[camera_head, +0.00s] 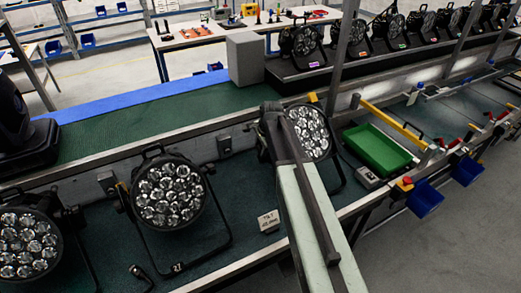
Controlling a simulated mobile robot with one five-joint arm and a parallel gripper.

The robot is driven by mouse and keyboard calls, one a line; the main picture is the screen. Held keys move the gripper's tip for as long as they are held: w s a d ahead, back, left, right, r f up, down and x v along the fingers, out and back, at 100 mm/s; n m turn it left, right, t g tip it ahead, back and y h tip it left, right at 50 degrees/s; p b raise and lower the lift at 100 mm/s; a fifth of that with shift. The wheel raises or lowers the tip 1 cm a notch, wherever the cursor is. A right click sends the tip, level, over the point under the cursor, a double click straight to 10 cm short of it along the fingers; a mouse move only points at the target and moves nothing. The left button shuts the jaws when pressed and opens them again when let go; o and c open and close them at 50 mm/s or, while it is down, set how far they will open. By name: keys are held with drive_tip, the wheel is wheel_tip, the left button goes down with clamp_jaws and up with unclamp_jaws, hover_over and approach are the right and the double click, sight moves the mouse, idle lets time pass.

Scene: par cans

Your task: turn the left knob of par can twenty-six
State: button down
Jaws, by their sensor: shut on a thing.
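A black par can (310,132) with a cluster of round lenses stands on the green bench right of the middle. Its number cannot be read in this view. My arm comes up from the bottom and crosses in front of the can's left side. My gripper (272,110) is at that left side, shut on what appears to be the left knob. The knob and the fingertips are largely hidden by my arm, so the knob's angle cannot be told.
Another par can (168,194) stands left of my arm, and a third (28,244) at the far left. A green tray (377,149) and a small grey box (367,177) lie to the right. Behind are a grey block (245,58) and a row of par cans (388,30).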

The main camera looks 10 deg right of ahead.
drive_tip(key=t+b, duration=0.1)
drive_tip(key=b, duration=0.1)
drive_tip(key=s+f+t+y+b, duration=0.1)
drive_tip(key=t+b, duration=0.1)
drive_tip(key=shift+d+f+t, duration=0.1)
drive_tip(key=shift+t, duration=0.2)
drive_tip(key=c, duration=2.2)
unclamp_jaws()
drive_tip(key=t+b, duration=0.1)
drive_tip(key=b, duration=0.1)
drive_tip(key=t+b, duration=0.1)
drive_tip(key=b, duration=0.1)
drive_tip(key=t+b, duration=0.1)
drive_tip(key=shift+f+y+b, duration=0.25)
drive_tip(key=shift+y+b, duration=0.15)
drive_tip(key=c, duration=2.2)
unclamp_jaws()
drive_tip(key=t+b, duration=0.2)
drive_tip(key=b, duration=0.2)
drive_tip(key=shift+r+t+y, duration=0.1)
drive_tip(key=shift+t+y, duration=0.2)
drive_tip(key=shift+t, duration=0.1)
drive_tip(key=c, duration=2.2)
unclamp_jaws()
drive_tip(key=shift+r+t+b, duration=0.15)
drive_tip(key=shift+t+b, duration=0.35)
drive_tip(key=shift+b, duration=0.45)
drive_tip(key=shift+r, duration=0.1)
drive_tip(key=c, duration=0.8)
unclamp_jaws()
